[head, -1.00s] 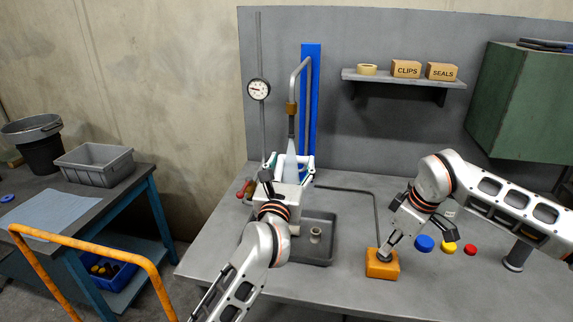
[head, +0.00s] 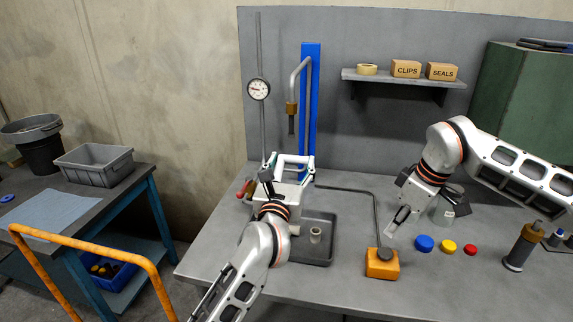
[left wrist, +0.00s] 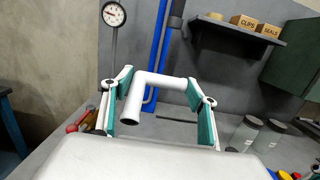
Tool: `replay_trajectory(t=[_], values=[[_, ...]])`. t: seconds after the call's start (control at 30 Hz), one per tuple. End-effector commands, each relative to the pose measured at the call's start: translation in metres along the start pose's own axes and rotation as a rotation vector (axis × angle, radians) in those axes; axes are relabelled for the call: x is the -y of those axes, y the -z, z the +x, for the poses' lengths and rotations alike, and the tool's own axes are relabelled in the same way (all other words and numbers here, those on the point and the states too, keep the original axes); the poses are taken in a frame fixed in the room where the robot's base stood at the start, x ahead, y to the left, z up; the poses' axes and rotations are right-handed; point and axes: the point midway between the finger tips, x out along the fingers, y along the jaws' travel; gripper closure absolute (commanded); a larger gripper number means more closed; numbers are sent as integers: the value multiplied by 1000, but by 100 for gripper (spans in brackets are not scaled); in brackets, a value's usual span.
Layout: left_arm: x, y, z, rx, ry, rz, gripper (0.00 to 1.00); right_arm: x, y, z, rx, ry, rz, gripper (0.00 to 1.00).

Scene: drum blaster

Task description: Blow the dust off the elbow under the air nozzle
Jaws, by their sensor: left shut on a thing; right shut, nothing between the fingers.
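My left gripper (head: 292,166) is shut on the white elbow (head: 292,158), below the air nozzle (head: 291,124) and apart from it. In the left wrist view the elbow (left wrist: 160,79) spans between the finger pads, one open end facing the camera; no dust shows on its visible side. No air jet shows under the nozzle now. The orange box (head: 381,268) with a dark round button (head: 385,254) stands on the bench, joined to a grey pipe. My right gripper (head: 398,220) is shut and empty, above and right of this box, not touching it.
A grey tray (head: 318,262) with a small pale fitting (head: 315,235) lies beside my left wrist. Blue (head: 424,243), yellow (head: 448,246) and red (head: 470,249) discs lie right of the box. A jar (head: 443,210) stands behind my right gripper. The bench front is clear.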

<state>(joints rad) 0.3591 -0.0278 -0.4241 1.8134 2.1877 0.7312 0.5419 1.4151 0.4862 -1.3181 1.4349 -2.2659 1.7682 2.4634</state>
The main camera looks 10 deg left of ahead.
Motion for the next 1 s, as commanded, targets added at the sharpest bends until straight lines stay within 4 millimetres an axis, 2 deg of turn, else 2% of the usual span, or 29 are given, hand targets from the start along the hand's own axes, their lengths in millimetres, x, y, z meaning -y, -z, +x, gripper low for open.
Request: replay_trajectory(t=[0.43, 1.0], values=[[0, -1, -3, 1, 0, 0, 64, 0, 1, -5, -1, -1, 0, 100], [0, -7, -54, 0, 0, 1, 64, 0, 7, -26, -6, -10, -3, 100]])
